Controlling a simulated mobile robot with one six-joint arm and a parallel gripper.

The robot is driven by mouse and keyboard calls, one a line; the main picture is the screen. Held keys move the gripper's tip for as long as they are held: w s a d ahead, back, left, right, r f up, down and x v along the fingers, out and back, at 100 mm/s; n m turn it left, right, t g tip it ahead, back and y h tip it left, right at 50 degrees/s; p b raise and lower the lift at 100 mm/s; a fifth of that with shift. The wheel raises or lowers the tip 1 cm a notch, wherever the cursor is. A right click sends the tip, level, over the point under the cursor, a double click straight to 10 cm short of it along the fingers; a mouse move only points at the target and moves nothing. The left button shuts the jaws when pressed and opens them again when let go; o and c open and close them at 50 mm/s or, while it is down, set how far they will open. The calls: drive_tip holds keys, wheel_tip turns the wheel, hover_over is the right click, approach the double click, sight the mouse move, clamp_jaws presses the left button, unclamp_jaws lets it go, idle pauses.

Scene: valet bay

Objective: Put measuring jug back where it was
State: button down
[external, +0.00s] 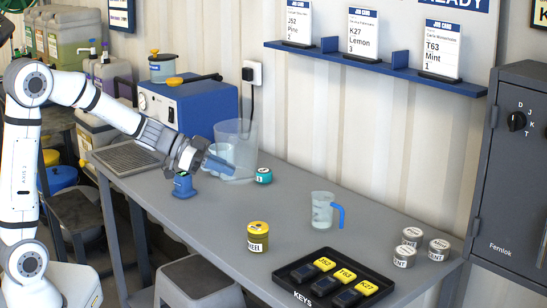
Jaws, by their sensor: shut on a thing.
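My gripper (203,158) is at the left part of the grey bench, beside the large clear vessel (240,138). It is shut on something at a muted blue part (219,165). Clear walls overlap there, so I cannot tell whether this belongs to the large vessel or to a smaller clear jug in front of it. A clear measuring jug (322,211) with a bright blue handle stands upright on the bench, right of the middle, apart from my gripper.
On the bench (215,217) are a small blue device (184,186), a teal tin (264,175), a yellow-green tin (258,237), a black key tray (285,279) and silver tins (404,256). A blue box (190,105) stands behind. The bench middle is clear.

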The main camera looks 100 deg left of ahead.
drive_tip(key=f, duration=0.5)
drive_tip(key=f+p, duration=0.1)
drive_tip(key=f, duration=0.3)
drive_tip(key=shift+a+f, duration=0.2)
drive_tip(key=shift+f, duration=0.2)
drive_tip(key=shift+s, duration=0.1)
drive_tip(key=shift+f+b, duration=0.25)
drive_tip(key=shift+b, duration=0.25)
drive_tip(key=c, duration=1.5)
unclamp_jaws()
drive_tip(key=shift+c, duration=0.2)
drive_tip(key=shift+r, duration=0.1)
